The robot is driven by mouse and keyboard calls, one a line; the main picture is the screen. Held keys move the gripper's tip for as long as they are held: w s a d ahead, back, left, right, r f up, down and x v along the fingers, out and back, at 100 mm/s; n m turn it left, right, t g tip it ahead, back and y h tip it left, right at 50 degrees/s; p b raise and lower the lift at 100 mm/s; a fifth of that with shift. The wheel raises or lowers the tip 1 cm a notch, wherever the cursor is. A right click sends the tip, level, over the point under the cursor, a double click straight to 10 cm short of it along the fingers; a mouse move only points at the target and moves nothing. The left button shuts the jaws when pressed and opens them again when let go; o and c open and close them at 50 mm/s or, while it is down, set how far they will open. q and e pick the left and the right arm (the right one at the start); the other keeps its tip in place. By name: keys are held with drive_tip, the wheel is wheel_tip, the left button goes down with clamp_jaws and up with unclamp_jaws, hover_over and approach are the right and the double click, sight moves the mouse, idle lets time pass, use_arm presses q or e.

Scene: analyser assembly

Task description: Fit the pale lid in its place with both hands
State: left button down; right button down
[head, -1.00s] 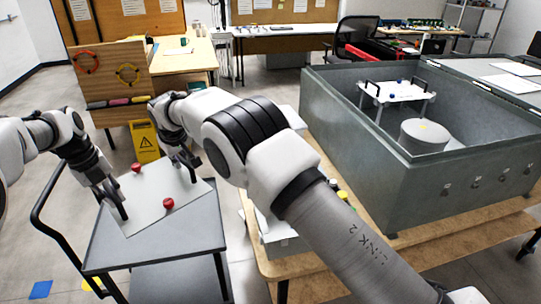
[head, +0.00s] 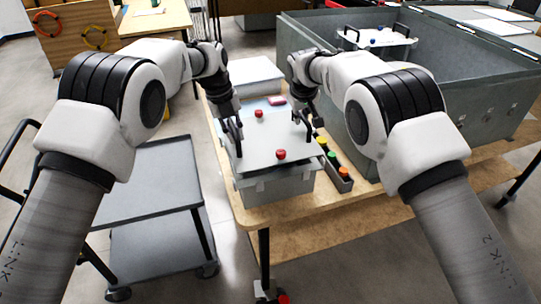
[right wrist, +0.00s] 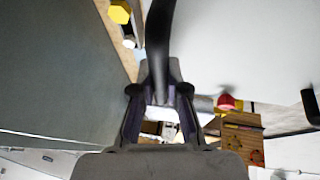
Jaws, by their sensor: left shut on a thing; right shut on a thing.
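The pale lid (head: 262,140) has two red knobs and a black handle at each side. In the head view it lies roughly level over an open-topped pale box (head: 285,188) on the wooden table. I cannot tell whether it touches the box rim. My left gripper (head: 234,133) is shut on the lid's left handle. My right gripper (head: 304,116) is shut on the right handle (right wrist: 159,45), which also shows between its fingers in the right wrist view. The lid (right wrist: 235,45) fills the upper right there, with a red knob (right wrist: 226,102). The lid hides the box's inside.
A rack (head: 338,174) of coloured caps stands close right of the box. A large grey metal enclosure (head: 440,110) stands further right. Another pale box (head: 252,74) is behind. The grey cart (head: 150,185) at the left has an empty top.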

sight(300, 129)
use_arm(q)
drive_tip(key=shift+s, duration=0.1)
